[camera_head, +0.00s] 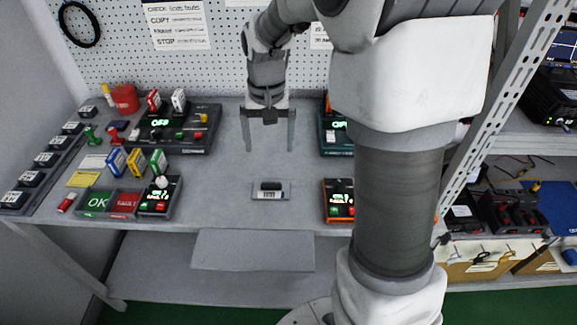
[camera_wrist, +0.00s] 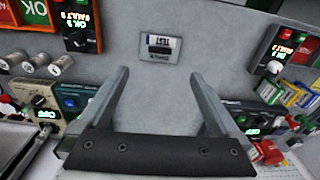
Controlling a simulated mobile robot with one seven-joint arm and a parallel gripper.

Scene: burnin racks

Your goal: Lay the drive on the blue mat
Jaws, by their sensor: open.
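A small pale grey block (camera_head: 270,190) with a dark bar and a printed label lies on the grey bench near its front edge. It also shows in the wrist view (camera_wrist: 159,48), beyond the fingertips; I cannot tell for certain that it is the drive. My gripper (camera_head: 270,148) points down over the bench, behind the block and apart from it. Its two fingers are spread with nothing between them, as the wrist view (camera_wrist: 160,73) also shows. A flat blue surface (camera_head: 556,204), perhaps the blue mat, shows partly on the rack at the far right.
Control boxes with lit displays stand left (camera_head: 160,195) and right (camera_head: 339,200) of the block. Several coloured blocks and stamps crowd the bench's left side. A perforated rack post (camera_head: 497,105) stands at right. My arm hides part of the bench. The bench around the block is clear.

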